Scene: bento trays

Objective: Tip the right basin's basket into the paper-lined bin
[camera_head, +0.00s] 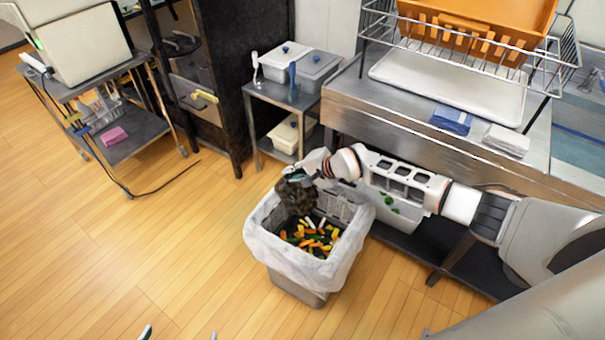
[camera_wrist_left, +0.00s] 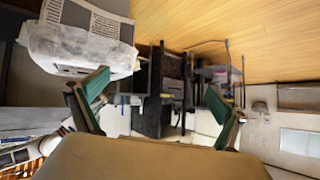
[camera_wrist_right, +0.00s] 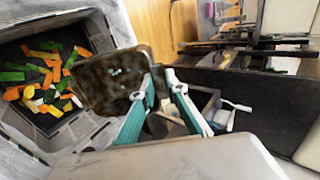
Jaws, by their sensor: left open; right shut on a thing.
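The paper-lined bin (camera_head: 262,242) stands on the floor in the middle of the head view, its white liner folded over the rim. Colourful vegetable scraps (camera_head: 314,238) lie inside it. My right gripper (camera_head: 300,176) is shut on a dark, mottled basket (camera_head: 297,197). The basket is tilted over the bin's back left part. In the right wrist view the basket (camera_wrist_right: 112,82) hangs at the fingertips beside the scraps (camera_wrist_right: 45,75); its inside is hidden. My left gripper (camera_wrist_left: 155,100) is open and empty; only its fingertips show at the head view's bottom edge.
A metal counter (camera_head: 400,130) with a dish rack (camera_head: 375,28) stands behind and right of the bin. A small table (camera_head: 268,98) with lidded containers and a dark cabinet (camera_head: 232,60) stand behind. Bare wooden floor (camera_head: 130,240) lies left of the bin.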

